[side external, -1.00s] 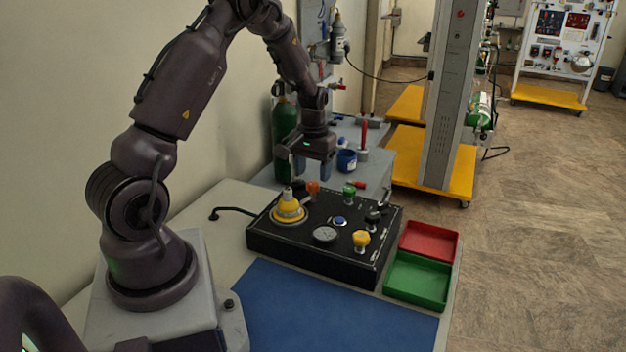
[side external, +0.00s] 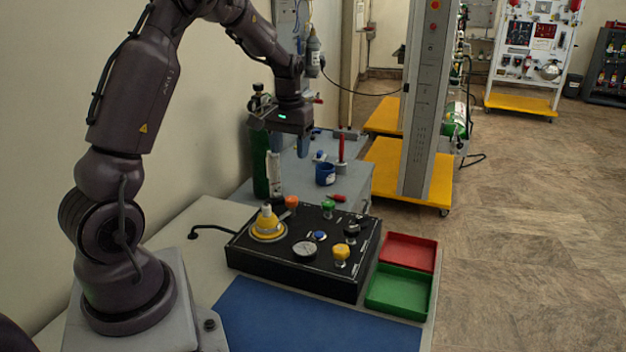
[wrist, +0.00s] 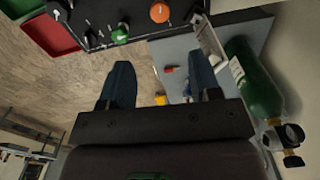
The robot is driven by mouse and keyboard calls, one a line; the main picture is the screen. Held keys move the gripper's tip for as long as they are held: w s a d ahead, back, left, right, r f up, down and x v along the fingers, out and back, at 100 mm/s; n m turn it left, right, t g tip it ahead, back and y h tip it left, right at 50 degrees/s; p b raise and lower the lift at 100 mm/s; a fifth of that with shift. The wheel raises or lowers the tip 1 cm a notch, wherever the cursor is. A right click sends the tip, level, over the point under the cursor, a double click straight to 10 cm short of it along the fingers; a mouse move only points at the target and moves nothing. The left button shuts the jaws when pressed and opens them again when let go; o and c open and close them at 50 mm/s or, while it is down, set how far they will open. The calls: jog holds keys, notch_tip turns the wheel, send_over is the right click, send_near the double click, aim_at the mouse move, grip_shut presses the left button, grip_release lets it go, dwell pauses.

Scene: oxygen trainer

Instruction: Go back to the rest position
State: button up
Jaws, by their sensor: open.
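My gripper (side external: 289,150) is open and empty. It hangs in the air above the back edge of the black control panel (side external: 290,276), clear of its knobs. In the wrist view my gripper's two blue-grey fingers (wrist: 159,68) stand apart with nothing between them. The panel carries a yellow dome fitting (side external: 267,229), a round gauge (side external: 304,249), a yellow knob (side external: 341,254), a green knob (side external: 328,207) and an orange knob (side external: 291,202).
A green cylinder (side external: 260,165) stands close behind my gripper, against the wall side; it also shows in the wrist view (wrist: 252,80). Red (side external: 425,240) and green (side external: 428,300) trays lie right of the panel.

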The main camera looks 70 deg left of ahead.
jog(key=s+d+r+m+t, duration=0.2)
jog(key=s+d+r, duration=0.2)
jog(key=d, duration=0.4)
jog(key=s+d+r+m+t, duration=0.1)
jog(key=s+d+r+m, duration=0.2)
jog(key=d, duration=0.6)
jog(key=s+d+r+m+t, duration=0.2)
jog(key=s+d+r, duration=0.4)
jog(key=d, duration=0.3)
jog(key=shift+s+m+t, duration=0.3)
jog(key=shift+s+m, duration=0.3)
jog(key=shift+o, duration=0.2)
